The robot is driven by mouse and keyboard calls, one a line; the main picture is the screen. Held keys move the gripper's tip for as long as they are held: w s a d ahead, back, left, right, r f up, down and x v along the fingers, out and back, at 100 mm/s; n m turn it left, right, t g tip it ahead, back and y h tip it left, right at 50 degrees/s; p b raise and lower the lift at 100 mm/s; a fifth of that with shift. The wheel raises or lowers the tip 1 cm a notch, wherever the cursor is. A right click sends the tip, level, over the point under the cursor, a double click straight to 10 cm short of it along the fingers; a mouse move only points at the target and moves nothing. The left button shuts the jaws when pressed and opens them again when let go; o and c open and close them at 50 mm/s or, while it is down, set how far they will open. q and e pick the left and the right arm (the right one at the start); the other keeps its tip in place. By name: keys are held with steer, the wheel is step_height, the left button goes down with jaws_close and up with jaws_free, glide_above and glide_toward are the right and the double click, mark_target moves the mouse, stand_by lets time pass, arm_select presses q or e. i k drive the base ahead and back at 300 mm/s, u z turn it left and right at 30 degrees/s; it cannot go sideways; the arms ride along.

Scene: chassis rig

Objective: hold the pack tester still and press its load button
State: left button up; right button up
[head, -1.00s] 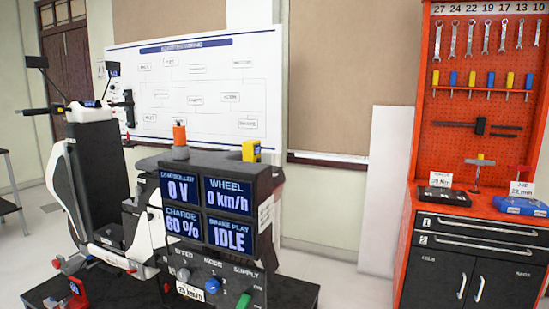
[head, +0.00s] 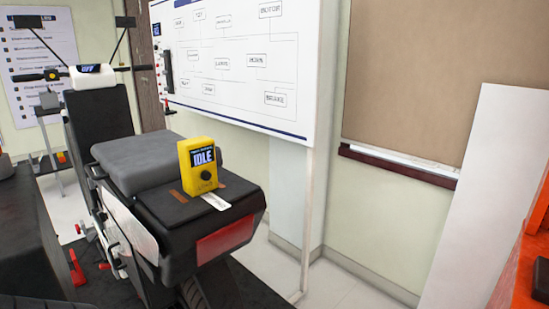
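The pack tester (head: 196,165) is a small yellow box standing upright on the black rear deck of the scooter chassis. Its dark screen near the top reads IDLE. A small round dark feature (head: 205,176) sits on its face below the screen; I cannot tell for sure that it is the load button. A white strip (head: 215,201) lies on the deck at the tester's foot. Nothing is touching the tester. Neither of my grippers shows in the head view.
The grey seat (head: 145,160) is just behind and left of the tester. A whiteboard (head: 235,65) with a diagram stands behind. A white panel (head: 487,190) leans on the wall at right, near an orange edge (head: 525,262). A large dark shape fills the lower left.

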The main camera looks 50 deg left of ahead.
mark_target(206, 176)
steer(key=i, duration=1)
steer(key=u, duration=1.35)
steer(key=i, duration=0.5)
steer(key=u, duration=1.7)
